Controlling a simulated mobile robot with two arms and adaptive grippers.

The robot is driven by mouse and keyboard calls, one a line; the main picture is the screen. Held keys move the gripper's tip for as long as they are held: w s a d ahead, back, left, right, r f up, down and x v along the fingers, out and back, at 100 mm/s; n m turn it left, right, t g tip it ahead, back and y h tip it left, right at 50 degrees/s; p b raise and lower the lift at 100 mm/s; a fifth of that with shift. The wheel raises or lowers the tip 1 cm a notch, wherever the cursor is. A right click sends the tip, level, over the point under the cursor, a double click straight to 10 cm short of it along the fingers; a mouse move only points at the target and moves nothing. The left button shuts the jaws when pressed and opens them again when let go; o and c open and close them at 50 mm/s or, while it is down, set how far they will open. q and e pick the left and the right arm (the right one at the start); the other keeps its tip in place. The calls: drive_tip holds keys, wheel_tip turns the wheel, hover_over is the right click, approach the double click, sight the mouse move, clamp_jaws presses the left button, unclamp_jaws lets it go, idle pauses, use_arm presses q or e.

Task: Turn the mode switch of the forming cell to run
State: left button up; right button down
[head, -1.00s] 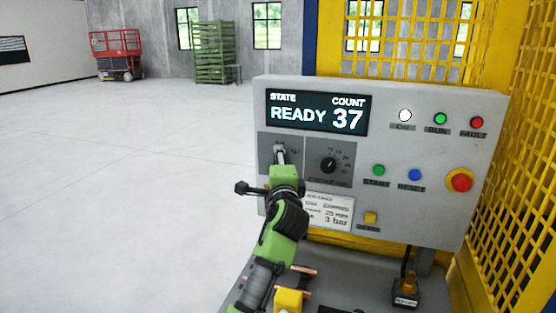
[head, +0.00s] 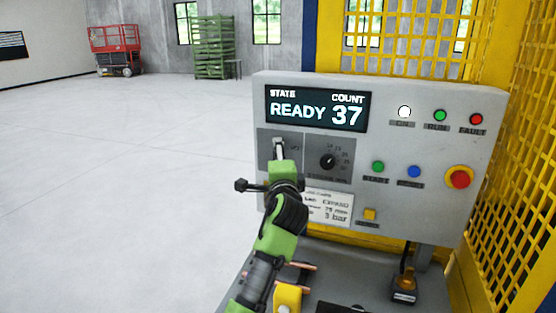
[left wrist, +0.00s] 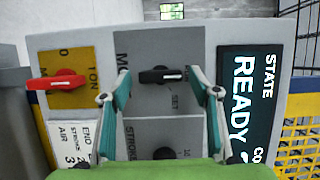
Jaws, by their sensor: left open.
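The mode switch is a black bar knob (left wrist: 160,75) on a grey plate; its bar lies across the left wrist view, pointing between the two fingers. My left gripper (left wrist: 161,95) is open, with one finger on each side of the knob. I cannot tell whether the fingers touch it. In the head view my left gripper (head: 279,146) is up against the left part of the forming cell's grey control panel (head: 420,222) and hides the knob. The panel's display (head: 318,109) reads READY and 37. My right gripper is not in view.
A stroke dial (head: 328,162) sits close to the right of the gripper. A red-handled switch (left wrist: 57,80) on a yellow plate is beside the mode switch in the left wrist view. A red emergency button (head: 459,177) is at the right. The floor at left is clear.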

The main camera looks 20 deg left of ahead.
use_arm(q)
drive_tip(key=v, duration=1.2)
